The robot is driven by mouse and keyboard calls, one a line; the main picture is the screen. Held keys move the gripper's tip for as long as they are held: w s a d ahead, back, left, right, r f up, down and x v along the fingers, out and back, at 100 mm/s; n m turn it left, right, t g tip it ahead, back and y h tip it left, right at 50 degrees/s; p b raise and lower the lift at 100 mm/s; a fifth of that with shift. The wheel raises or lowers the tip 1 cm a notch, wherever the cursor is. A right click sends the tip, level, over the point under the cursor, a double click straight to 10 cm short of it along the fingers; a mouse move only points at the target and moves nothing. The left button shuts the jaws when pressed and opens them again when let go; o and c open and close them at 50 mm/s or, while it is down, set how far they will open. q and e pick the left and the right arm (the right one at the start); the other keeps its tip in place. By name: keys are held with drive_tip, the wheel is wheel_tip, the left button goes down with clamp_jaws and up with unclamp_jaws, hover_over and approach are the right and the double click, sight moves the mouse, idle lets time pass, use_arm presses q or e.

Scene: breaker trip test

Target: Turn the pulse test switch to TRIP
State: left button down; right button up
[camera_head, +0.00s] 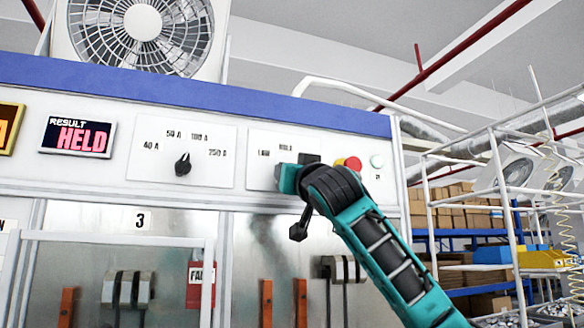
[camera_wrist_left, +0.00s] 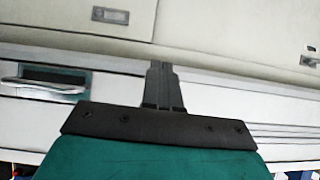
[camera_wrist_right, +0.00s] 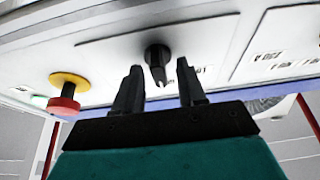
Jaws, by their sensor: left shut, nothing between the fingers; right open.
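A black rotary switch (camera_wrist_right: 157,60) sits on a white plate, in the right wrist view. I take it as the pulse test switch; its lettering is too unclear to read there. My right gripper (camera_wrist_right: 159,70) is open, with one finger on each side of the switch. I cannot tell if the fingers touch it. In the head view my right arm hides this switch; its plate (camera_head: 262,151) shows small labels, not clearly readable. My left gripper (camera_wrist_left: 162,75) is shut and empty, in front of pale cabinet fronts, and is out of the head view.
A red stop button on yellow (camera_head: 353,163) and a pale round button (camera_head: 377,161) are right of the plate. A black selector (camera_head: 183,164) with amp labels is left of it. A display (camera_head: 77,137) reads "HELD". A white rail frame (camera_head: 110,237) stands below.

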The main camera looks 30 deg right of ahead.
use_arm(q)
drive_tip(key=shift+w+r, duration=0.2)
drive_tip(key=shift+w, duration=0.05)
use_arm(e)
drive_tip(key=shift+w, duration=0.15)
drive_tip(key=shift+c, duration=0.8)
clamp_jaws()
use_arm(q)
drive_tip(key=shift+s+f, duration=0.1)
drive_tip(key=shift+f, duration=0.05)
drive_tip(key=shift+f+b, duration=0.55)
drive_tip(key=shift+b, duration=0.1)
use_arm(e)
drive_tip(key=m+g+h, duration=0.1)
drive_tip(key=m, duration=0.3)
drive_tip(key=m+g+h, duration=0.1)
drive_tip(key=m+h, duration=0.1)
drive_tip(key=m, duration=0.2)
drive_tip(key=m+g+h, duration=0.1)
drive_tip(key=m+h, duration=0.1)
drive_tip(key=m, duration=0.2)
use_arm(q)
drive_tip(key=shift+r, duration=0.1)
use_arm(e)
drive_tip(key=shift+m+g, duration=0.4)
drive_tip(key=shift+m, duration=0.1)
